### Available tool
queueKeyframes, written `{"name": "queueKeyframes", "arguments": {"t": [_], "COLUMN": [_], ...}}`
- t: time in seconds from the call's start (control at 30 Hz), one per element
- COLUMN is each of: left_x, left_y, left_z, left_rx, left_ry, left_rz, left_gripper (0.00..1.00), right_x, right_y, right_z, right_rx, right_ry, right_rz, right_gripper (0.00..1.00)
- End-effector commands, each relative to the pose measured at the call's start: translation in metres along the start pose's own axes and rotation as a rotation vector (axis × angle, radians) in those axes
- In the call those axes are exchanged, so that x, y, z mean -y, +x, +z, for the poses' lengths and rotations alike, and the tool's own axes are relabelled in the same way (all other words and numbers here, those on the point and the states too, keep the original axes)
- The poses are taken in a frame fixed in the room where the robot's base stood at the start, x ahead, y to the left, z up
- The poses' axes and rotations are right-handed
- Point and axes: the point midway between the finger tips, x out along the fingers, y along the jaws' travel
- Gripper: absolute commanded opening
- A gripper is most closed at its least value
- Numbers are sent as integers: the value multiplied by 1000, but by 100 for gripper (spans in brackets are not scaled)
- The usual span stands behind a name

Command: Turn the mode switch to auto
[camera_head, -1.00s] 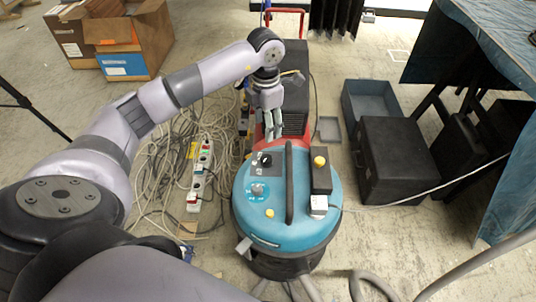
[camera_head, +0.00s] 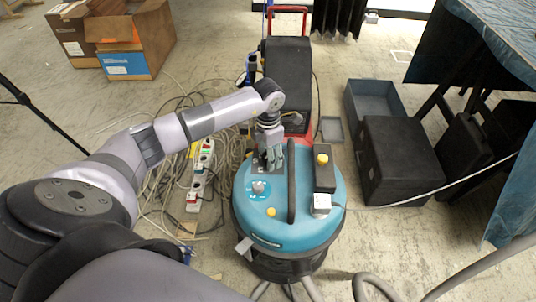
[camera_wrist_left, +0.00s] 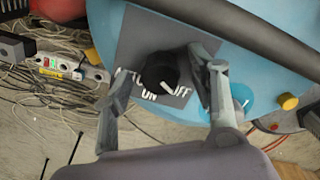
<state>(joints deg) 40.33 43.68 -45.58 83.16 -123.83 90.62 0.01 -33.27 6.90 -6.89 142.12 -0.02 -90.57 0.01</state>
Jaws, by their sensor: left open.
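The mode switch is a black round knob (camera_wrist_left: 158,72) with a white pointer mark, on a dark grey plate (camera_wrist_left: 143,30) with white lettering. ON and OFF are readable in the left wrist view; the lettering left of ON is partly hidden by a finger. The pointer slants to the lower right, near OFF. The plate sits on the blue lid of the vacuum machine (camera_head: 285,225). My left gripper (camera_head: 270,160) is open above the plate and hides the knob in the head view. In the wrist view its fingers (camera_wrist_left: 162,70) stand on either side of the knob; contact cannot be told.
The lid also bears a black handle (camera_head: 291,180), a blue dial (camera_head: 258,189), a yellow button (camera_head: 271,212) and a black box with a yellow knob (camera_head: 321,159). Cables and a power strip (camera_head: 200,175) lie left. A black case (camera_head: 398,160) stands right.

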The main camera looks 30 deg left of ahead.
Motion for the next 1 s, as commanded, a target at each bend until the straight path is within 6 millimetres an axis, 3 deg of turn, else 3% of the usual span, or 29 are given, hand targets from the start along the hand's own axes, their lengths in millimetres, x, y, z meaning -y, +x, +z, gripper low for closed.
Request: {"name": "queueKeyframes", "arguments": {"t": [0.1, 0.83, 1.0], "left_x": [0, 0, 0], "left_y": [0, 0, 0], "left_z": [0, 0, 0], "left_rx": [0, 0, 0], "left_ry": [0, 0, 9], "left_rz": [0, -1, -1], "left_gripper": [53, 5, 5], "right_x": [0, 0, 0], "right_y": [0, 0, 0], "right_z": [0, 0, 0], "right_rx": [0, 0, 0], "right_ry": [0, 0, 0], "right_rz": [0, 0, 0], "right_gripper": [40, 40, 40]}}
